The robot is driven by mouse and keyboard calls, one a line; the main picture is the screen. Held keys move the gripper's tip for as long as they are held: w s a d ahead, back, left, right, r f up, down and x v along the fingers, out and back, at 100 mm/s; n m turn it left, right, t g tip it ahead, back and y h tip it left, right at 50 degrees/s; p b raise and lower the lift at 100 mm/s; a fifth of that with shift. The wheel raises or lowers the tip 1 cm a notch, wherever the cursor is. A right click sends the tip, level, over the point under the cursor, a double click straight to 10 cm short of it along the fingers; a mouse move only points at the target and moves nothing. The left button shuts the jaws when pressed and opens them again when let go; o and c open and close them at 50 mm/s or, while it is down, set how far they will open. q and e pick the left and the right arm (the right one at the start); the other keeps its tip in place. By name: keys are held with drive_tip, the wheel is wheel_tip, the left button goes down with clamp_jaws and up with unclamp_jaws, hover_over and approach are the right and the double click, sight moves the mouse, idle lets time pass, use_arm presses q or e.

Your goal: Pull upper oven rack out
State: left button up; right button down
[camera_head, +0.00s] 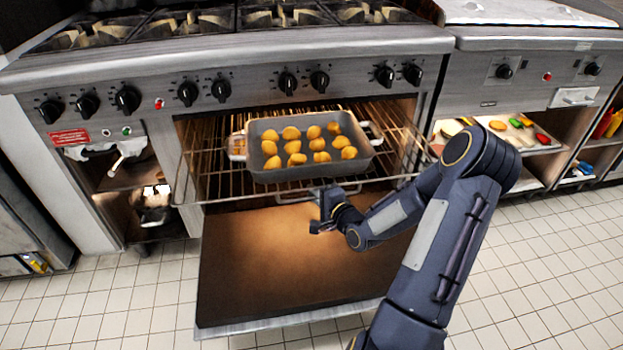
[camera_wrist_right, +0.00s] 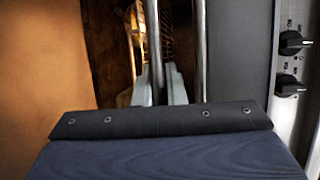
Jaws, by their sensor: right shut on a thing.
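The upper oven rack (camera_head: 215,187) is a wire rack that sticks partly out of the open oven. A grey roasting pan (camera_head: 310,171) with several golden potato-like pieces stands on it. My right gripper (camera_head: 325,208) is at the rack's front edge and shut on its front bar. In the right wrist view the metal bar (camera_wrist_right: 155,45) passes between the pale fingers of the gripper (camera_wrist_right: 160,88). The exact finger contact is small and partly hidden. My left gripper is not in view.
The oven door (camera_head: 265,265) hangs open and low below the rack. Control knobs (camera_head: 288,82) line the panel above. A counter with a tray of colourful food (camera_head: 515,132) stands at the right. The tiled floor (camera_head: 545,260) is clear at the right.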

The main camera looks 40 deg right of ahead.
drive_tip(key=shift+s+a, duration=0.4)
drive_tip(key=shift+s, duration=0.35)
drive_tip(key=shift+s+a, duration=0.4)
drive_tip(key=shift+s, duration=0.3)
drive_tip(key=c, duration=1.8)
unclamp_jaws()
drive_tip(key=shift+o, duration=0.2)
drive_tip(key=p+v, duration=0.2)
drive_tip(key=v, duration=0.5)
drive_tip(key=shift+s, duration=0.4)
drive_tip(key=shift+a+r, duration=0.1)
